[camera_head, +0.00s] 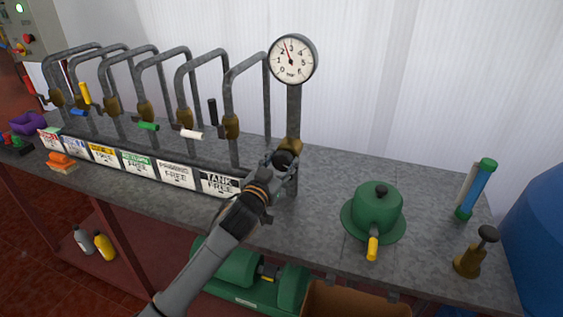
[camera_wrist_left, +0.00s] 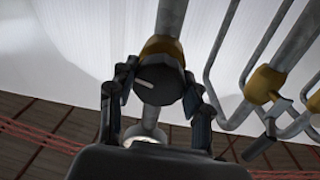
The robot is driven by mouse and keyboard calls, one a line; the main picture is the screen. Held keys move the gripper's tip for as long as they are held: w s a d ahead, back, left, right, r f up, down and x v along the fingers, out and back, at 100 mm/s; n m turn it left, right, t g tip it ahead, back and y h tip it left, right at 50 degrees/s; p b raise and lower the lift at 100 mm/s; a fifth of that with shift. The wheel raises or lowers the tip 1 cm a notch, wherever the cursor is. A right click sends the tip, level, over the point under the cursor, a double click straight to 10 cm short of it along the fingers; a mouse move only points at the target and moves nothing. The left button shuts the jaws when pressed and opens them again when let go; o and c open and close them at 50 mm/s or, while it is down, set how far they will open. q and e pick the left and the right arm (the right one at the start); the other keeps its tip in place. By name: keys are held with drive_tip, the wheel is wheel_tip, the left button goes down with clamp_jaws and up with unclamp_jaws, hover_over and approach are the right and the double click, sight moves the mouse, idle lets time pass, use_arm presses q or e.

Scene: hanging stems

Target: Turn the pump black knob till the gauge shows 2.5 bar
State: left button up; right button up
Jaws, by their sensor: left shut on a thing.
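The pump's black knob (camera_head: 283,157) sits low on the vertical pipe below the round pressure gauge (camera_head: 291,60). The gauge's red needle points up and slightly left, between 2 and 3; its exact reading is too small to tell. My left gripper (camera_head: 285,166) is shut on the knob. In the left wrist view the knob (camera_wrist_left: 158,86) lies between the two fingers, with a pale mark line pointing to the upper left. A brass fitting (camera_wrist_left: 162,48) shows behind it. My right gripper is in neither view.
Bent pipes with brass valves and coloured levers (camera_head: 147,127) stand left of the knob, behind a row of labels (camera_head: 176,174). On the bench (camera_head: 330,190) to the right are a green lidded pot-like thing (camera_head: 376,207), a brass piece (camera_head: 468,262) and a blue-green tube (camera_head: 472,190).

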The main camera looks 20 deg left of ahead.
use_arm(q)
drive_tip(key=o, duration=1.1)
drive_tip(key=shift+o, duration=0.2)
drive_tip(key=s+a, duration=0.1)
drive_tip(key=s, duration=1.1)
drive_tip(key=shift+a, duration=0.15)
